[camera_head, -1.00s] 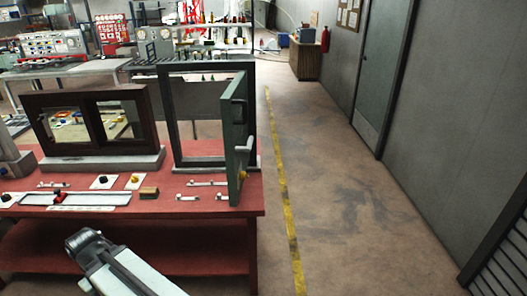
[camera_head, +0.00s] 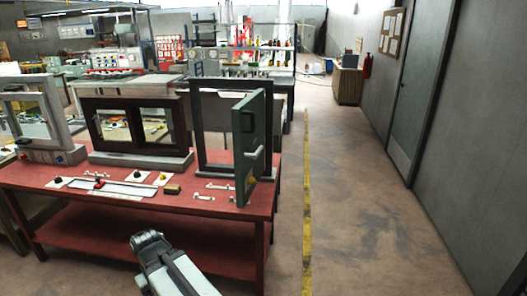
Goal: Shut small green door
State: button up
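The small green door (camera_head: 247,150) stands wide open on the right side of its dark upright frame (camera_head: 197,120), swung out toward me over the front right of the red table. A pale handle and a yellow knob (camera_head: 252,181) show on the door. My gripper (camera_head: 148,240) is low in front of the table, to the left of the door and well apart from it. Its fingers are too small and foreshortened to tell whether they are open.
The red table (camera_head: 120,205) also holds a brown sliding window (camera_head: 138,125), a grey-framed window (camera_head: 38,115) and small latches and knobs along its front. Free floor with a yellow line (camera_head: 307,215) lies to the right. A grey wall (camera_head: 475,170) bounds it.

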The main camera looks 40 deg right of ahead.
aim_at(248, 117)
jog(key=z, duration=1.2)
jog(key=i, duration=1)
jog(key=u, duration=1.5)
jog(key=k, duration=1.15)
jog(key=u, duration=0.35)
jog(key=i, duration=0.55)
